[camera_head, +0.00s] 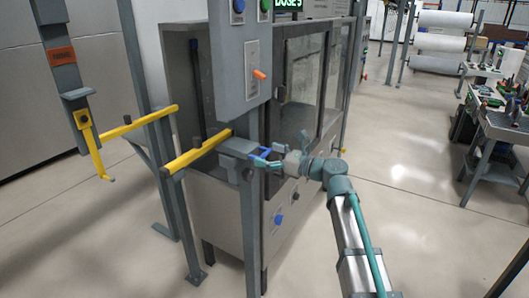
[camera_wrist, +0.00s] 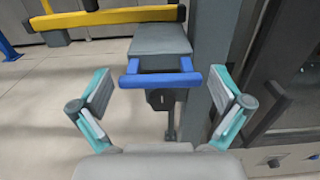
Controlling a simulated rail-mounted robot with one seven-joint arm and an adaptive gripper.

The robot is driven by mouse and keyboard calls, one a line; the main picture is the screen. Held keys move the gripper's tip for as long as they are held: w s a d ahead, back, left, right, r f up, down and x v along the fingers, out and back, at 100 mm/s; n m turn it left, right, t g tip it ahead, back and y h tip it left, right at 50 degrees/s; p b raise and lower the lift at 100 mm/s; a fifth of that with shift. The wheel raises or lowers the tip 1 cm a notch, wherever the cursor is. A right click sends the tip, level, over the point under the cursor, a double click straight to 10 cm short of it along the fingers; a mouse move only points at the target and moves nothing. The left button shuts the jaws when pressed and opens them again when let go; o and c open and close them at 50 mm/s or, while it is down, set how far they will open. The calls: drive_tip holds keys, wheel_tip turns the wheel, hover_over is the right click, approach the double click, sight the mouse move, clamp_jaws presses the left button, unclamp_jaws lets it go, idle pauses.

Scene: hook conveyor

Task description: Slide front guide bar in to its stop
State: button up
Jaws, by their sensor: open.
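The front guide bar is the nearer yellow bar (camera_head: 198,152), at the front of the machine. A grey block (camera_head: 238,145) joins its right end to a blue handle (camera_head: 262,153). In the wrist view the blue handle (camera_wrist: 160,79) lies ahead of my gripper (camera_wrist: 160,100), with the grey block (camera_wrist: 160,38) behind it and the yellow bar (camera_wrist: 120,16) across the top. My gripper (camera_head: 273,158) is open, its two teal fingers spread wide on either side of the handle. A black round knob (camera_wrist: 160,99) sits below the handle.
A second yellow bar (camera_head: 138,122) runs parallel farther back. A grey post (camera_head: 250,210) stands close by the handle, with a control panel (camera_head: 240,50) above. The glass-fronted cabinet (camera_head: 300,85) is behind. Open floor (camera_head: 400,190) lies to the right.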

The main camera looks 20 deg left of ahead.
sight(254, 150)
drive_tip(key=shift+w+a, duration=0.1)
drive_tip(key=shift+a, duration=0.4)
drive_tip(key=c, duration=1.5)
drive_tip(key=shift+o, duration=0.2)
drive_tip(key=a, duration=0.2)
drive_tip(key=w+a+p, duration=0.1)
drive_tip(key=a, duration=0.2)
drive_tip(key=shift+a+r+p, duration=0.1)
drive_tip(key=shift+a+p, duration=0.05)
drive_tip(key=shift+p, duration=0.15)
drive_tip(key=o, duration=1.4)
drive_tip(key=shift+o, duration=0.3)
